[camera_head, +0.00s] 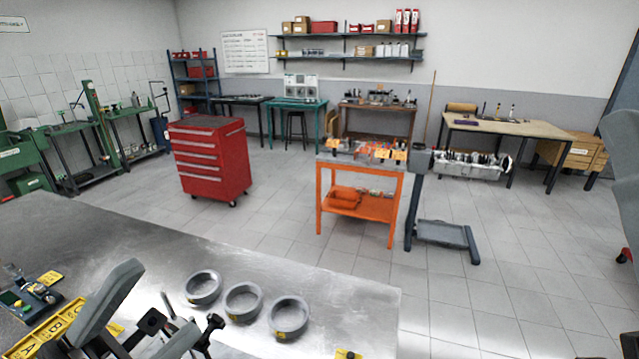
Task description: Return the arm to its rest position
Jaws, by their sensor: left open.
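My left arm comes in at the lower left, over the steel bench (340,290). Its left gripper (190,309) is open, with dark fingers apart and nothing seen between them. It is in front of and left of three grey rings: a left ring (203,299), a middle ring (243,315) and a right ring (289,331). In this view the gripper overlaps the area just below the left ring; no contact is clear.
Yellow lettered strips (50,332) and small parts lie at the bench's left. Beyond the bench stand a red tool cabinet (209,160) and an orange cart (359,209). The bench's upper left is bare, and the tiled floor behind has free room.

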